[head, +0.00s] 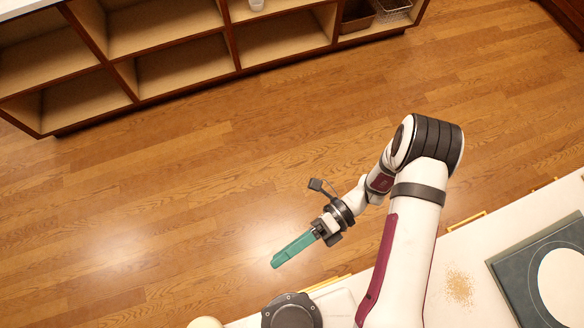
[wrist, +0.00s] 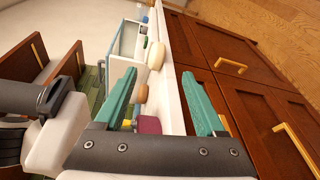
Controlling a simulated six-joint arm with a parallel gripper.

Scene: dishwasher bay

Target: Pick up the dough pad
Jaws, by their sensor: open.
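The likely dough pad (head: 509,281) is a flat, dark blue-grey sheet with a thin pale outline and a large white round area. It lies on the pale counter at the right of the head view, cut off by the frame edge. I cannot tell whether the white round is part of it. My gripper (head: 272,265) has teal fingers and hangs over the wood floor, well left of the pad and apart from it. In the wrist view my gripper (wrist: 160,78) is open, with nothing between its fingers. I cannot make out the pad there.
Tan crumbs (head: 459,288) lie on the counter left of the pad. Brass-handled cabinet doors (wrist: 225,55) line the counter front. A pale rounded thing (wrist: 156,55) and a glass-sided box (wrist: 125,42) stand along the counter. Open shelves (head: 180,70) stand across the clear floor.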

